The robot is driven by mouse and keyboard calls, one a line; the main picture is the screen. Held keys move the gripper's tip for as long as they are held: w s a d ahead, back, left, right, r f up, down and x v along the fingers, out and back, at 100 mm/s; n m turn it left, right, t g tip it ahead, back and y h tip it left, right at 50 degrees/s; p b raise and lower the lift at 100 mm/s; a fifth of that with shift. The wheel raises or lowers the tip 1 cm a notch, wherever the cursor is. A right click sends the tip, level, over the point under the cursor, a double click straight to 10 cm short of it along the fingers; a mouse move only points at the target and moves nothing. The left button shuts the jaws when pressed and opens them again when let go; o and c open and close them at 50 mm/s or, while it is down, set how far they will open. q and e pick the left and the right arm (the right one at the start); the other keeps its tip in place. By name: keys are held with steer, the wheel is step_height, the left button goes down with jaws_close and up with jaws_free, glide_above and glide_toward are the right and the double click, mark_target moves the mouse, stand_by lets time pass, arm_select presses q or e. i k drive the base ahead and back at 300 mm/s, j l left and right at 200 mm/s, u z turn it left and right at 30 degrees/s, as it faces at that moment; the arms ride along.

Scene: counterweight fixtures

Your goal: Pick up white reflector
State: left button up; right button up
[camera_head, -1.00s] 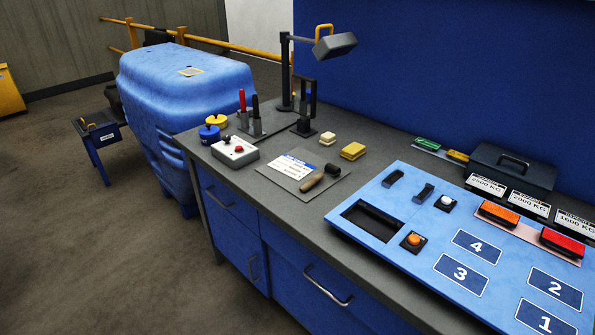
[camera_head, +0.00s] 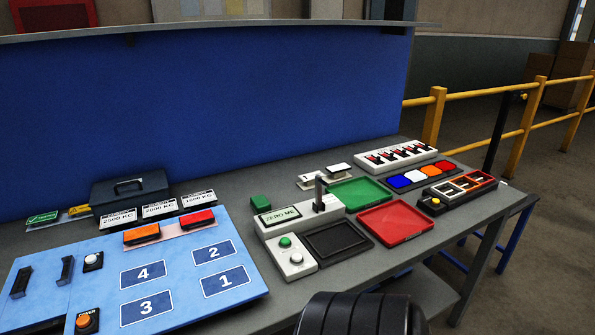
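The white reflector (camera_head: 414,177) appears to be the white piece in a row of coloured pieces on a dark strip at the right part of the bench. It lies between a blue piece (camera_head: 398,181) and an orange piece (camera_head: 430,170), with a red piece (camera_head: 445,166) at the far end of the row. Nothing covers it. A dark rounded shape at the bottom edge looks like part of my own arm. No gripper fingers show in the view.
A red tray (camera_head: 396,223) and a green tray (camera_head: 360,192) lie left of the row. A scale (camera_head: 300,228) stands left of them. A white rack (camera_head: 410,153) is behind the row, and a dark holder with framed slots (camera_head: 459,189) is in front. Yellow railings (camera_head: 434,118) stand beyond the bench.

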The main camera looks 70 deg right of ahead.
mark_target(342, 166)
steer(key=z, duration=2.6)
